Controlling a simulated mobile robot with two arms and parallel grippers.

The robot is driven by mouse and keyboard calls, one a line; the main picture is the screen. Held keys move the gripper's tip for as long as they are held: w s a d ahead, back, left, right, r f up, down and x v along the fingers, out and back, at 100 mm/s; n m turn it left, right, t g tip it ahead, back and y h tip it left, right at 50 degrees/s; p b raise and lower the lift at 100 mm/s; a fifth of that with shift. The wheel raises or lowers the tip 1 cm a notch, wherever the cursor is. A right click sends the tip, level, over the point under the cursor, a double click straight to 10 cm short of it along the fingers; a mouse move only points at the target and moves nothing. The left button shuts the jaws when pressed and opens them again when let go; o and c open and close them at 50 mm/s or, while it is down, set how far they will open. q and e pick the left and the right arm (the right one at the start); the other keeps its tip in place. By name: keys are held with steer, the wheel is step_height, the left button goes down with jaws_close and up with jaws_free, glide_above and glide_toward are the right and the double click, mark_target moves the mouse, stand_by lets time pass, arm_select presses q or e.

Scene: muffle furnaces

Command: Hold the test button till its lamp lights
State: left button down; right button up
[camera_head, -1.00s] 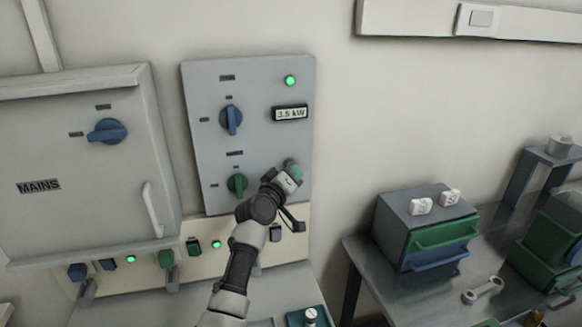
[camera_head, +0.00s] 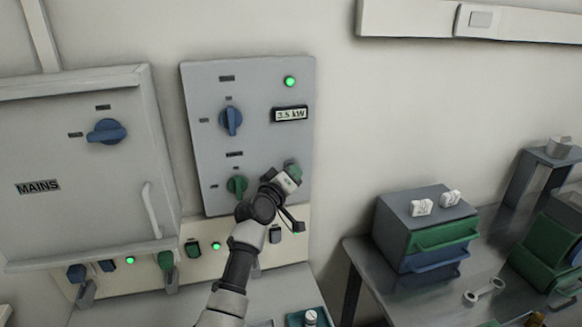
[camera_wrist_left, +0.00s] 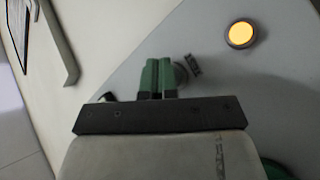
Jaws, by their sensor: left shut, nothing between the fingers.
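My left gripper (camera_head: 292,170) is shut and empty, its green fingertips at the lower right of the grey control panel (camera_head: 262,150). In the left wrist view the closed fingers (camera_wrist_left: 158,72) point at a round grey button (camera_wrist_left: 181,75), which they partly cover. They look to be against it, but contact itself is hidden. A small dark label (camera_wrist_left: 194,65) sits beside the button. A round lamp (camera_wrist_left: 241,34) on the same panel glows amber in the wrist view; I cannot make it out in the head view. My right gripper is not in view.
The panel carries a blue knob (camera_head: 231,121), a green knob (camera_head: 237,186), a lit green lamp (camera_head: 290,81) and a "3.5 kW" display (camera_head: 290,114). The MAINS cabinet (camera_head: 80,160) is left. A drawer box (camera_head: 428,228) stands on the bench at right.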

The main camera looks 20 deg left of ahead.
arm_select(q)
steer(key=shift+s+d+p, duration=0.4)
steer(key=shift+s+p, duration=0.1)
steer(key=shift+s, duration=0.15)
steer(key=s+d+p, duration=0.2)
steer(key=s+p, duration=0.1)
steer(key=s, duration=0.1)
steer(key=shift+s+d, duration=0.1)
steer(key=shift+d, duration=0.3)
